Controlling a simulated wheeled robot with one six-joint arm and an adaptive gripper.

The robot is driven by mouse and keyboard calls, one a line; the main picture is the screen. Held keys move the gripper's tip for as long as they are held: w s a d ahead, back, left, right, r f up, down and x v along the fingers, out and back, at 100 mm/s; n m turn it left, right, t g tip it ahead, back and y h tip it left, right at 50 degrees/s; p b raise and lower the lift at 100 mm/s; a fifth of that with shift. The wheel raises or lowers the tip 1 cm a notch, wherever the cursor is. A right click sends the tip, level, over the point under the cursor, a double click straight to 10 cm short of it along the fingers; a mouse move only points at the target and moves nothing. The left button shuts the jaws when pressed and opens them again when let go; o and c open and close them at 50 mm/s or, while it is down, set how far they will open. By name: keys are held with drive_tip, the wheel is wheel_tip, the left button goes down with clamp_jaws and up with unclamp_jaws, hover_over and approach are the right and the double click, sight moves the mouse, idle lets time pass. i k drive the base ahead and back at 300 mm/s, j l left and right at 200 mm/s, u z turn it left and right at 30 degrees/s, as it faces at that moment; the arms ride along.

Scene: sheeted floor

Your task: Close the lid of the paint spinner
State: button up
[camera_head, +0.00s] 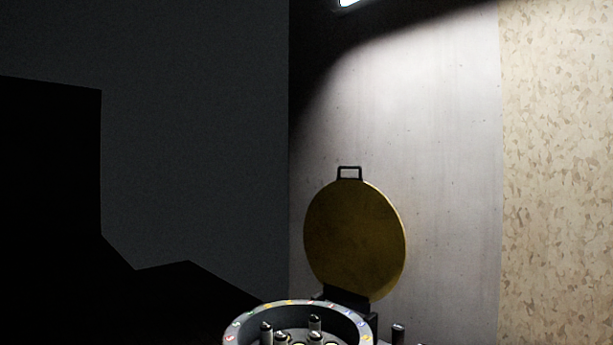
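The paint spinner (364,326) is at the bottom of the head view, a round dark drum with coloured marks around its pale rim. Its lower part is cut off by the picture edge. Its lid (354,241) is a round yellow-brown disc standing raised, near upright, behind the drum. A dark handle (349,172) sits at the top edge of the lid, and a dark hinge block (346,297) shows at its foot. Several dark-topped upright pieces (315,325) stand inside the open drum. My gripper is not in view.
A grey wall (450,190) stands behind the lid, with a speckled beige panel (558,170) at the right. A dark upright piece (398,333) stands right of the drum. The left side is very dark, with a black angular shape (50,220). A lamp (348,3) shines at the top.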

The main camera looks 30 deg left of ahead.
sight(355, 244)
drive_tip(key=l+u, duration=0.1)
drive_tip(key=u, duration=1.05)
